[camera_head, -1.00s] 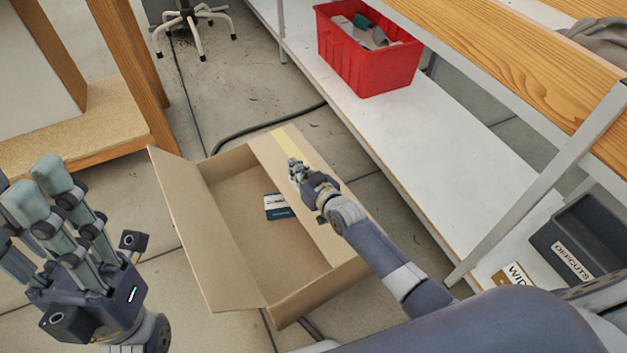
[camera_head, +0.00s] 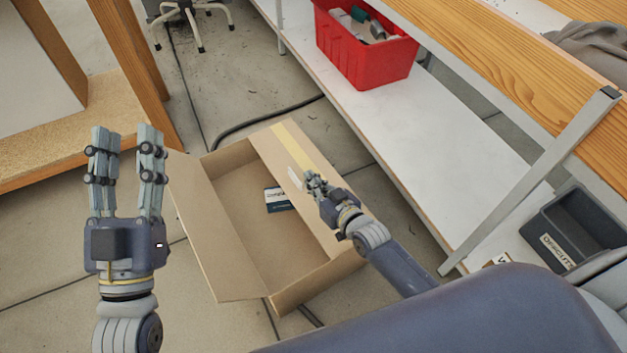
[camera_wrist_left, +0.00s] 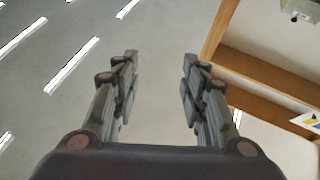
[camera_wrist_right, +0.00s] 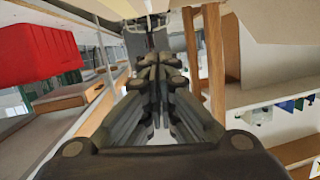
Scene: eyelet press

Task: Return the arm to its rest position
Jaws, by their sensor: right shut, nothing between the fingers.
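My left gripper (camera_head: 127,150) is at the left of the head view, upright and empty, with a gap between its fingers. In the left wrist view its fingers (camera_wrist_left: 160,80) stand apart with only the ceiling and a wooden frame beyond. My right gripper (camera_head: 312,180) is over the right flap of the cardboard box (camera_head: 222,262) in the head view, its arm coming in from the lower right. In the right wrist view its fingers (camera_wrist_right: 160,62) meet with nothing between them. Whether it touches the flap I cannot tell.
A dark, small packet (camera_head: 278,199) lies inside the open box. A red bin (camera_head: 365,55) stands on the white lower shelf (camera_head: 400,140). A grey bin (camera_head: 580,225) labelled offcuts is at the right. A wooden frame (camera_head: 130,60) stands at the left. Cable and chair legs are on the floor.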

